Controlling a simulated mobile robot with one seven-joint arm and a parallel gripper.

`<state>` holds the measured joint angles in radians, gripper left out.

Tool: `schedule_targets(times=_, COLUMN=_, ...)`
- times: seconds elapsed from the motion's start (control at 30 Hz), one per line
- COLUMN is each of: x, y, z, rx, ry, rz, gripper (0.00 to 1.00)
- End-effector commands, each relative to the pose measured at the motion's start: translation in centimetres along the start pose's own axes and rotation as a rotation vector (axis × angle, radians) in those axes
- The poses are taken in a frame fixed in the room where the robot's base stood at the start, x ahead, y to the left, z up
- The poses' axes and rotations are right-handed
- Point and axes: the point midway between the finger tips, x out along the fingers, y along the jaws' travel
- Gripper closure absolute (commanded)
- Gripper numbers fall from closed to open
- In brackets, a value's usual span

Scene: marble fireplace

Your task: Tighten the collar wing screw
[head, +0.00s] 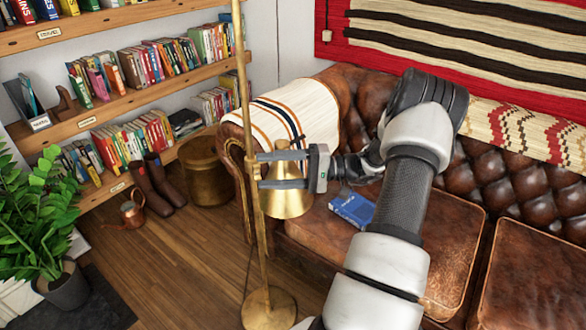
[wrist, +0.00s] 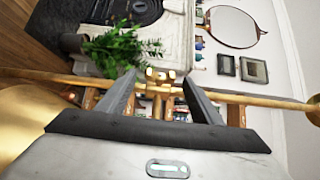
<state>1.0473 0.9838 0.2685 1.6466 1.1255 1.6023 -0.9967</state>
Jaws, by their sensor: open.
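A brass floor lamp has a tall pole (head: 241,80) and a round base (head: 269,308). Its collar (head: 253,168) is on the pole at about the height of the bell-shaped brass shade (head: 288,203). In the wrist view the pole (wrist: 50,76) runs across the picture. The collar fitting with its small brass wing screw (wrist: 160,75) shows between my fingertips there. My gripper (head: 260,171) is open, with one finger above the other in the head view, pointing left at the collar. I cannot tell whether the fingers touch the screw.
The brown leather sofa (head: 462,240) stands beneath and behind my arm, with a blue book (head: 352,209) on its seat. Bookshelves (head: 120,100), a brass bin (head: 206,172), boots (head: 152,188) and a potted plant (head: 40,215) are to the left. Wood floor is clear around the lamp base.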

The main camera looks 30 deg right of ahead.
Motion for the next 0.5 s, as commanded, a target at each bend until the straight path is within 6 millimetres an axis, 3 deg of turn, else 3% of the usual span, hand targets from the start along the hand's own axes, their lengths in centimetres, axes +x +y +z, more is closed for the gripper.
schedule_targets(times=0.17, x=-3.2, y=-0.1, z=-0.1, rx=-0.001, ry=0.005, rz=0.000, gripper=0.41)
schedule_targets(times=0.5, x=-11.5, y=0.0, z=0.0, rx=0.000, ry=0.004, rz=0.000, gripper=0.41)
